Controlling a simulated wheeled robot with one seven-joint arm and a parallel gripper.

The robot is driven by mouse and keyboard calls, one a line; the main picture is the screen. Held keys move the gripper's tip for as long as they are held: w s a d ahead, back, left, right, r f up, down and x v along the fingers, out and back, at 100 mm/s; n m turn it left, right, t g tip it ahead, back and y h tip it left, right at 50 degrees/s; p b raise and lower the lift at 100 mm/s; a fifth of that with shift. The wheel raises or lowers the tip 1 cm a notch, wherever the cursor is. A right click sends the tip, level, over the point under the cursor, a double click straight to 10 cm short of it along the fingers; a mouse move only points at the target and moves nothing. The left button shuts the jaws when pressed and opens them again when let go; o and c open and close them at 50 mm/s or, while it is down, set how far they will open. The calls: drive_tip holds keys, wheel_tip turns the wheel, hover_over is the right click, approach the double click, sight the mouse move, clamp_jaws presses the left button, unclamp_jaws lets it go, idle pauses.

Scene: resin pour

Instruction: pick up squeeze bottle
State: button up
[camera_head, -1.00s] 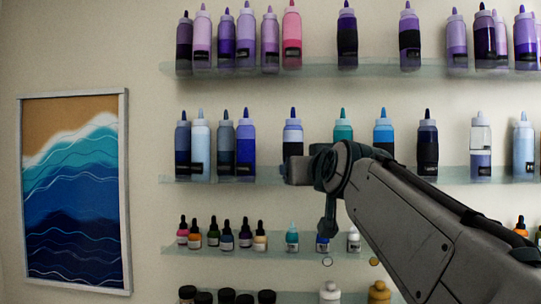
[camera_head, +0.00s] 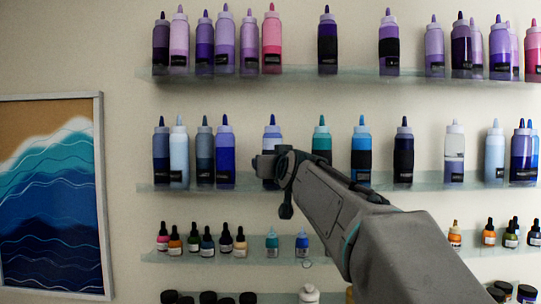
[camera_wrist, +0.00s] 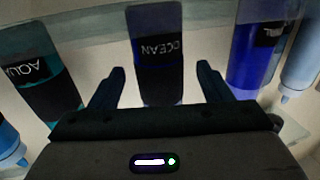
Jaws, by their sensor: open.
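A dark squeeze bottle labelled OCEAN (camera_wrist: 158,75) appears in the wrist view, its label upside down. My gripper (camera_wrist: 161,70) is open there, with one finger on each side of the bottle; I cannot tell whether they touch it. It looks like the bottle with a pale collar and dark tip (camera_head: 272,134) on the middle shelf in the head view. There my gripper (camera_head: 272,166) covers its lower part. An AQUA bottle (camera_wrist: 40,85) and a blue bottle (camera_wrist: 250,50) stand on either side in the wrist view.
The glass middle shelf (camera_head: 250,184) holds several more bottles, including a teal one (camera_head: 321,137) close to the right. A top shelf (camera_head: 300,77) holds purple and pink bottles. A lower shelf (camera_head: 180,257) holds small dropper bottles. A wave painting (camera_head: 50,200) hangs at left.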

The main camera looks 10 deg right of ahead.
sight(274, 132)
drive_tip(key=shift+w+p, duration=0.4)
drive_tip(key=shift+w, duration=0.85)
drive_tip(key=c, duration=1.2)
drive_tip(key=shift+r, duration=0.1)
drive_tip(key=shift+s+a+r, duration=0.1)
drive_tip(key=shift+s+r, duration=0.1)
drive_tip(key=shift+r, duration=0.15)
wheel_tip(274, 132, up, 6)
drive_tip(key=shift+r+p, duration=0.2)
drive_tip(key=shift+p, duration=0.25)
drive_tip(key=s+a+b, duration=0.2)
drive_tip(key=s+b, duration=0.1)
drive_tip(key=s, duration=0.6)
drive_tip(key=s+a+b, duration=0.1)
drive_tip(key=s+b, duration=0.2)
drive_tip(key=s, duration=0.7)
drive_tip(key=shift+s+a+f+b, duration=0.15)
drive_tip(key=shift+a+b, duration=0.15)
drive_tip(key=shift+a, duration=0.1)
